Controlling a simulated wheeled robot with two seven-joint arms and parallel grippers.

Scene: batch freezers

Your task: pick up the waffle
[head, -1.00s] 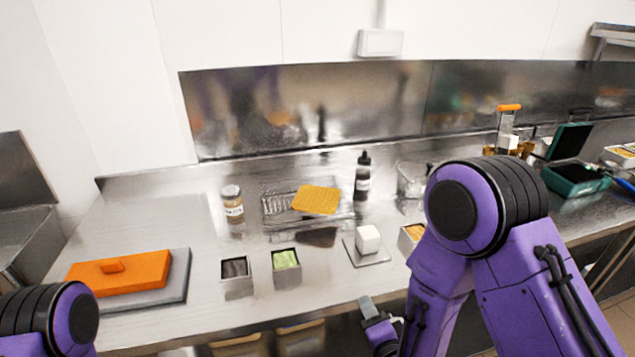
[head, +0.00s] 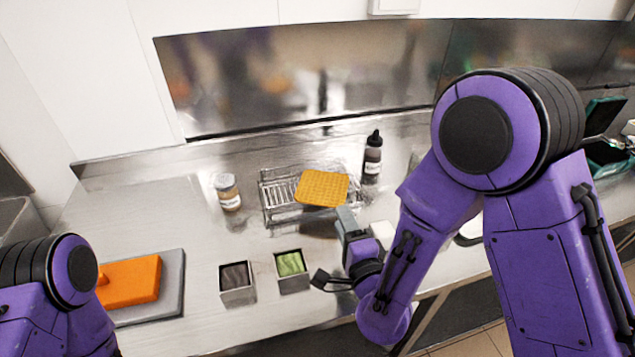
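The golden, square waffle (head: 322,187) lies on a wire rack (head: 270,202) near the middle of the counter in the head view. It overhangs the rack's right part and casts a dark shadow on the counter in front. My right gripper (head: 346,217) is just in front of the waffle's near right edge, apart from it as far as I can see. Its fingers show from the side as one grey block, so their opening is not clear. Nothing shows held in it. Only part of my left arm shows at the lower left; its gripper is out of view.
A dark squeeze bottle (head: 372,160) stands right of the waffle and a labelled jar (head: 228,193) left of the rack. Two square tins (head: 237,290) (head: 292,281) stand in front. A white block (head: 382,232) is partly behind my gripper. An orange item (head: 130,283) lies on a grey board (head: 172,292).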

